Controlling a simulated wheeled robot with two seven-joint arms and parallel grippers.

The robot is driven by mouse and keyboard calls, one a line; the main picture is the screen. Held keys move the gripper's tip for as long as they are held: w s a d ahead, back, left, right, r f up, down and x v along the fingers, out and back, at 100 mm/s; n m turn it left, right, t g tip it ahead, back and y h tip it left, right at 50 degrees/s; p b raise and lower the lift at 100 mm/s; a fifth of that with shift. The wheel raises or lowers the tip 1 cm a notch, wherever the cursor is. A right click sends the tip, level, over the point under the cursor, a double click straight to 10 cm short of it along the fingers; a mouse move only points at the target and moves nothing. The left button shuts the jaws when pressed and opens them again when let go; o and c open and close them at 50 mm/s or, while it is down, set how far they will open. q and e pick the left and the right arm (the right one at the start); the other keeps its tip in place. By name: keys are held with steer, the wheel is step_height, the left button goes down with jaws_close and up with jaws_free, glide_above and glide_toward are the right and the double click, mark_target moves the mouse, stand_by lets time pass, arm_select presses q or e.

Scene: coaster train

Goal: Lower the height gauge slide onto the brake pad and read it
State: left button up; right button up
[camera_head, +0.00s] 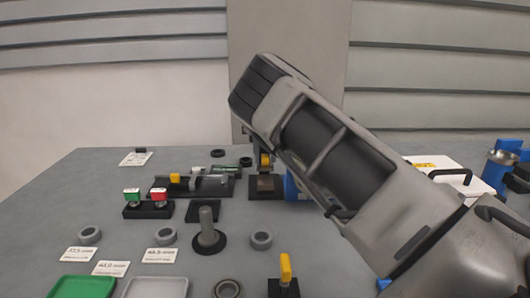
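My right arm crosses the view from the lower right, and its wrist is above the back middle of the table. My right gripper (264,155) points down under the wrist and is small, dark and mostly hidden, at a yellow piece (265,161). This yellow piece appears to be the height gauge slide, above a dark base (266,186). I cannot tell whether the fingers are closed on it or only beside it. I cannot make out the brake pad for certain. My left gripper is not in view.
A black fixture (193,187) with a yellow block stands left of the gauge. A block with green and red tags (148,209), grey rings (261,240), an upright peg (207,229), a green tray (82,287) and a yellow-handled part (285,272) stand nearer. My arm hides the right middle.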

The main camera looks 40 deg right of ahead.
jaws_close()
steer(key=shift+f+p, duration=0.2)
steer(key=shift+p, duration=0.1)
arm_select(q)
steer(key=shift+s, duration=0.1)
arm_select(e)
steer(key=shift+o, duration=2.1)
jaws_free()
